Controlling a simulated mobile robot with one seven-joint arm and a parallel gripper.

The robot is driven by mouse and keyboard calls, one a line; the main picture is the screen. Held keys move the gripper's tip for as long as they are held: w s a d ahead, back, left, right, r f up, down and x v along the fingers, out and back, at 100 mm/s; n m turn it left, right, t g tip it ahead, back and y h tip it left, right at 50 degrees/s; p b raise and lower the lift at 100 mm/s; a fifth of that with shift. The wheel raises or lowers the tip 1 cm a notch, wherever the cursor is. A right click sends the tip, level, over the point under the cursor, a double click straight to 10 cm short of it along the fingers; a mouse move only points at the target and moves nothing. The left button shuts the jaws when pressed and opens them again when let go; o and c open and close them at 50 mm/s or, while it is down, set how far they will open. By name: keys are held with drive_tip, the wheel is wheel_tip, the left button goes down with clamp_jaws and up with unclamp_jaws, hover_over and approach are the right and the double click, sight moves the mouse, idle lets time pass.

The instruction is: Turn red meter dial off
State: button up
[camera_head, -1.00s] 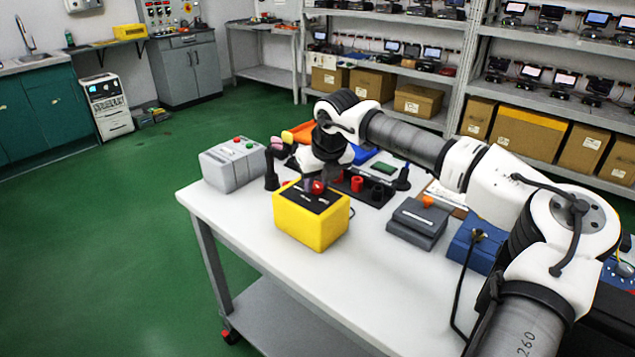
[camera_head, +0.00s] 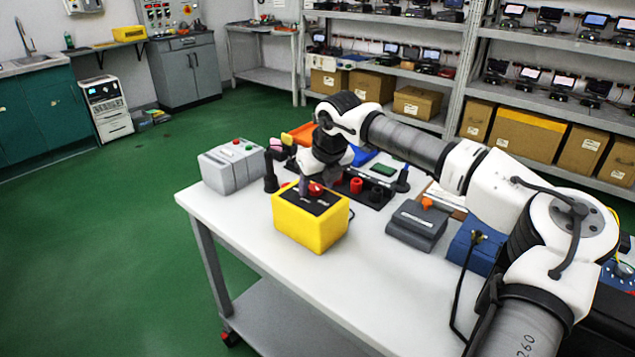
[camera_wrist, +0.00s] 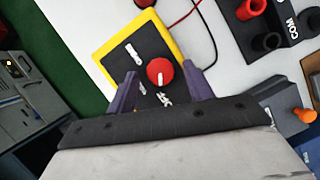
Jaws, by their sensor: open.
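The yellow meter box (camera_head: 312,228) with a black top panel stands near the left front edge of the white table. Its red dial (camera_head: 316,189) is on top, partly hidden by my arm in the head view. In the wrist view the red dial (camera_wrist: 160,71) carries a white pointer mark, and the yellow rim (camera_wrist: 107,54) and white labels show on the panel. My gripper (camera_wrist: 163,82) is open, with one purple finger on each side of the dial. I cannot tell whether either finger touches it.
A grey box with buttons (camera_head: 231,166) stands left of the meter. A black stand with red cylinders (camera_head: 356,186) is behind it. A dark grey box with an orange knob (camera_head: 418,222) and a blue box (camera_head: 470,250) are to the right. The table's front is clear.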

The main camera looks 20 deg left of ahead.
drive_tip(key=b+v, duration=0.1)
drive_tip(key=v, duration=1.2)
drive_tip(key=shift+d+r+b, duration=0.25)
drive_tip(key=shift+r+b, duration=0.05)
drive_tip(key=shift+b, duration=0.1)
drive_tip(key=shift+s, duration=0.15)
